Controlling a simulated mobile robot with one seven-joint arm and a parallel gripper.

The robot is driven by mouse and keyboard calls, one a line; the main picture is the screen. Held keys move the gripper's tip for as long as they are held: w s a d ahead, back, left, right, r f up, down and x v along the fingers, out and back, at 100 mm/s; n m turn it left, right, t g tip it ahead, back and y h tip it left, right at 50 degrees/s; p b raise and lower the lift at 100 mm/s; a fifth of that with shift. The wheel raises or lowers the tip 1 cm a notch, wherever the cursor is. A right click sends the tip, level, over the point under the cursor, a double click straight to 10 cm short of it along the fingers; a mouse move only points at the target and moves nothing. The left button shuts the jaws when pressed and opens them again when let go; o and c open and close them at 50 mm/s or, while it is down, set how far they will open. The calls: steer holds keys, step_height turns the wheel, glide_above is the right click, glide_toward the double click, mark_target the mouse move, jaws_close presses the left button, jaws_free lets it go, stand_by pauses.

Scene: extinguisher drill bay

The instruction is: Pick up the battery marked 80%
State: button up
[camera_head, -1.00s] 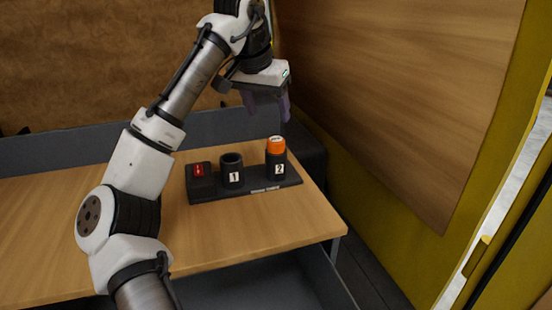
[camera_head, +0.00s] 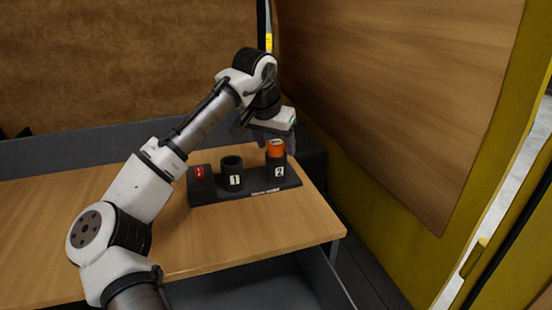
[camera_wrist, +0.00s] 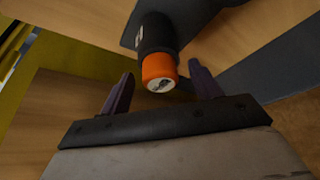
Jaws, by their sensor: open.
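An orange-topped battery (camera_head: 275,148) stands upright in the black holder marked 2 (camera_head: 279,171) at the right end of a dark stand. In the wrist view the orange battery (camera_wrist: 159,69) shows with a pale end face; its marking is too small to read. My gripper (camera_wrist: 160,85) is open, with one purple finger to each side of the battery's end and nothing held. In the head view my gripper (camera_head: 268,135) is just above and behind the battery, partly hidden by my wrist.
Holder 1 (camera_head: 232,168) is a dark cylinder with no orange top showing. A black box with a red label (camera_head: 200,172) is at the stand's left end. The wooden table (camera_head: 240,225) is clear in front. A wood-panelled yellow wall (camera_head: 400,100) rises close on the right.

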jaws_close()
steer(key=shift+r, duration=0.15)
